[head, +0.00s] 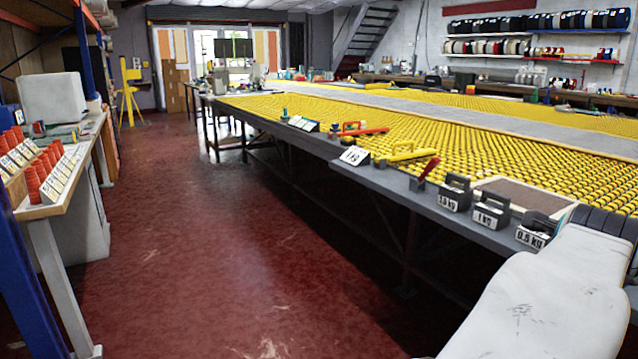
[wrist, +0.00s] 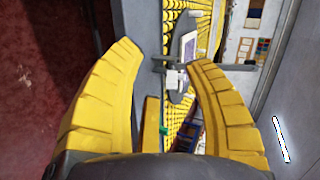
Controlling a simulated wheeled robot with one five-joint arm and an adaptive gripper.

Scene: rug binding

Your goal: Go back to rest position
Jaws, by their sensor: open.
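My gripper (wrist: 166,55) shows in the wrist view with its two yellow fingers spread wide apart. Nothing is held between the fingers; the space between them shows only background. In the head view my pale arm comes in at the lower right, over the near corner of the long table (head: 330,150). The gripper itself cannot be made out in the head view.
Labelled weights, one marked 0.5 kg (head: 530,238) and one 1 kg (head: 491,212), stand on the table's near edge by a shallow tray (head: 490,184). Red floor (head: 200,240) is clear along the aisle. A side bench (head: 62,195) with orange stacks stands left.

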